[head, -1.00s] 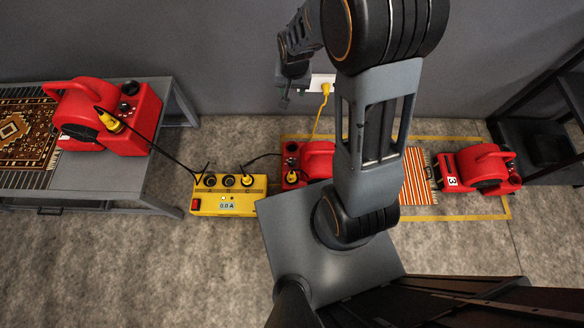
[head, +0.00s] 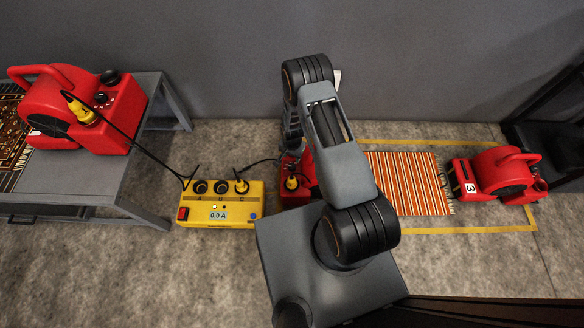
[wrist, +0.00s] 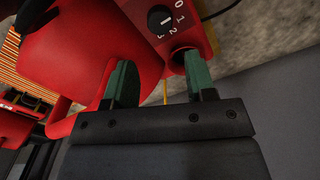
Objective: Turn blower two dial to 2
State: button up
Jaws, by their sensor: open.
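A red blower (head: 290,168) stands on the floor in the middle of the head view, mostly hidden behind my arm. I cannot read a number on it. Red housing fills much of the wrist view (wrist: 75,45). Its black dial (wrist: 160,18) shows at the top there, with white marks 0, 1, 2 and 3 beside it. I cannot tell surely which mark it points at. My gripper (wrist: 160,80) has its two green fingers apart, with nothing held. The dial lies beyond the fingertips, apart from them. A round dark part (wrist: 181,58) sits near the right finger.
A yellow power box (head: 222,206) reading 0.0 A stands left of the middle blower, with cables. Another red blower (head: 70,110) is on the grey table (head: 110,180). Blower 3 (head: 500,175) stands at right beside a striped rug (head: 408,183). Bare floor lies in front.

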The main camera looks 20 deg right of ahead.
aim_at(292, 166)
notch_tip(292, 166, down, 10)
jog(key=b, duration=0.3)
jog(key=shift+c, duration=0.4)
jog(key=c, duration=0.6)
